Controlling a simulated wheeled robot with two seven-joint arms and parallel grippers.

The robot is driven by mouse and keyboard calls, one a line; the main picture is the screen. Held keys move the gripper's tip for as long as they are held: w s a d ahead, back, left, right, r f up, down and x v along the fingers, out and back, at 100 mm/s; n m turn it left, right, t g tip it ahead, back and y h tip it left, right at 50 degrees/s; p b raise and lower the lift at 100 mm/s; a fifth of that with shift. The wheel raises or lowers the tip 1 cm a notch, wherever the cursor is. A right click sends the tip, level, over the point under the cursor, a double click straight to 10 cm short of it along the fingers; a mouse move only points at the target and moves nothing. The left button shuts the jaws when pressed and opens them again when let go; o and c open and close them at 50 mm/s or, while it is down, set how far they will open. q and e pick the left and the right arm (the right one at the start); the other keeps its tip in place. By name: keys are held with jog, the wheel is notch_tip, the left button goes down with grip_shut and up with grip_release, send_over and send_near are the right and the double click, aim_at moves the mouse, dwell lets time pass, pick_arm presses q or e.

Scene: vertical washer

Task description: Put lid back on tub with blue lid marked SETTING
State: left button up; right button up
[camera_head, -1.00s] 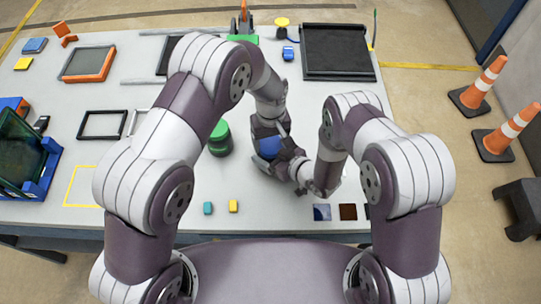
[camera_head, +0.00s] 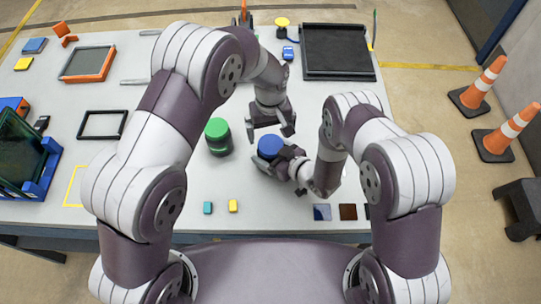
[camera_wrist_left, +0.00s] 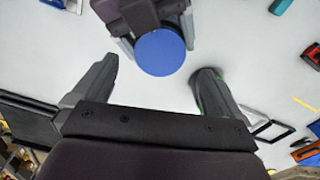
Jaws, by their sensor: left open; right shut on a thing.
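The tub with the blue lid (camera_head: 270,146) stands on the table near the middle, and my right gripper (camera_head: 273,166) is shut around its side. The blue lid lies over the tub's top and looks level; whether it is fully seated I cannot tell. No SETTING lettering is readable. In the left wrist view the lid (camera_wrist_left: 160,52) is a plain blue disc, with the tub's body hidden below it. My left gripper (camera_head: 270,131) is open and empty, just behind the lid in the head view, its two fingers spread apart and clear of it.
A dark tub with a green lid (camera_head: 218,136) stands close on the left. Small teal (camera_head: 208,208) and yellow (camera_head: 233,206) blocks lie at the front edge. A black frame (camera_head: 102,125) and a blue crate (camera_head: 42,180) are farther left; a black tray (camera_head: 337,50) is at the back.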

aim_at(271, 144)
pick_arm(q)
jog(key=shift+c, duration=0.3)
notch_tip(271, 144, up, 4)
jog(key=shift+f+n, duration=0.25)
jog(key=shift+n, duration=0.55)
jog(key=shift+f, duration=4.05)
jog(key=c, duration=1.1)
